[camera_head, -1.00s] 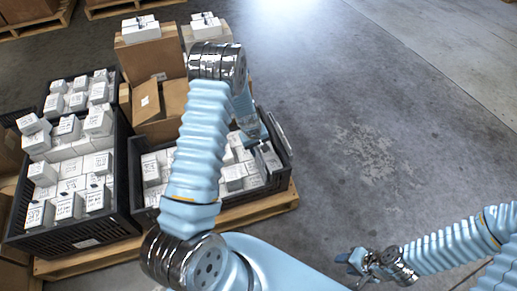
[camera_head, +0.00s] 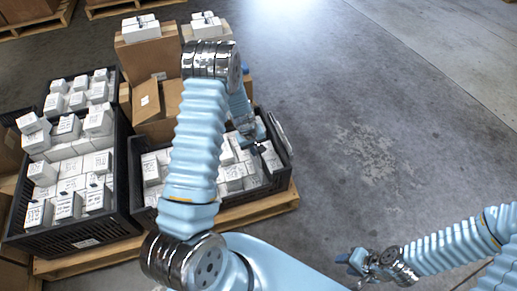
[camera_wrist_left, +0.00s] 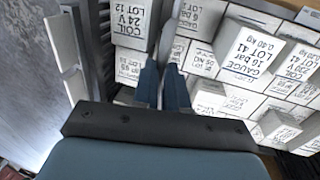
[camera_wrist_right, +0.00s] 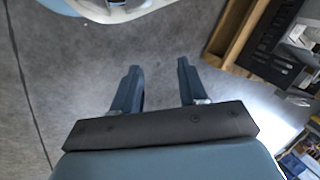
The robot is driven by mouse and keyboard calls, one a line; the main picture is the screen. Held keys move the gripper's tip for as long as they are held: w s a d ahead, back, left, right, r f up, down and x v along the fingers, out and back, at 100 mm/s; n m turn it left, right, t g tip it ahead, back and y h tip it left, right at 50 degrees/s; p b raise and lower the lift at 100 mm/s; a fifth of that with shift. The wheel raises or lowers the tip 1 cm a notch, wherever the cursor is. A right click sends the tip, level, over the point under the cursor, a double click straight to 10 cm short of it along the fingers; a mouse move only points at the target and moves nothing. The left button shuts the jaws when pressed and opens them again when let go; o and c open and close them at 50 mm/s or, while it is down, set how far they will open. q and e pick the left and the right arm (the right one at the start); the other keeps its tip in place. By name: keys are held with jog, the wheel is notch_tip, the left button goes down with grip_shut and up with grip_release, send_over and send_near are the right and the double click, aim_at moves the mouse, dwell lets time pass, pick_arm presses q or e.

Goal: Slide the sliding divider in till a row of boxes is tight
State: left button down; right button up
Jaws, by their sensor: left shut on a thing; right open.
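My left gripper (camera_wrist_left: 163,88) reaches down into the smaller black crate (camera_head: 222,209) in the head view, near its right end. I cannot tell how tight the row is. My right gripper (camera_wrist_right: 160,88) is open and empty above bare floor.
A larger black crate (camera_head: 100,237) full of white boxes stands to the left. Brown cartons (camera_head: 150,55) stand behind, some topped with white boxes. The crates rest on a wooden pallet (camera_head: 262,205). The concrete floor (camera_head: 350,120) to the right is clear.

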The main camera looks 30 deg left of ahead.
pick_arm(q)
jog(key=s+a+b, duration=0.8)
jog(key=s+a, duration=0.7)
jog(key=s, duration=0.2)
jog(key=shift+s, duration=0.4)
pick_arm(e)
notch_tip(320, 180, down, 8)
jog(key=d, duration=0.2)
jog(key=shift+w, duration=0.45)
jog(key=shift+d, duration=0.1)
pick_arm(q)
jog(key=c, duration=1.2)
grip_release()
jog(key=shift+o, duration=0.2)
jog(key=shift+r, duration=0.15)
notch_tip(320, 180, up, 13)
jog(key=s+a+p, duration=0.1)
jog(key=s+p, duration=0.1)
jog(key=p, duration=0.1)
jog(key=shift+a+r, duration=0.15)
jog(key=shift+a, duration=0.25)
pick_arm(e)
jog(key=r, duration=0.2)
jog(key=shift+s+a+r, duration=0.15)
jog(key=shift+a+r, duration=0.2)
pick_arm(q)
jog(key=shift+w+d, duration=0.1)
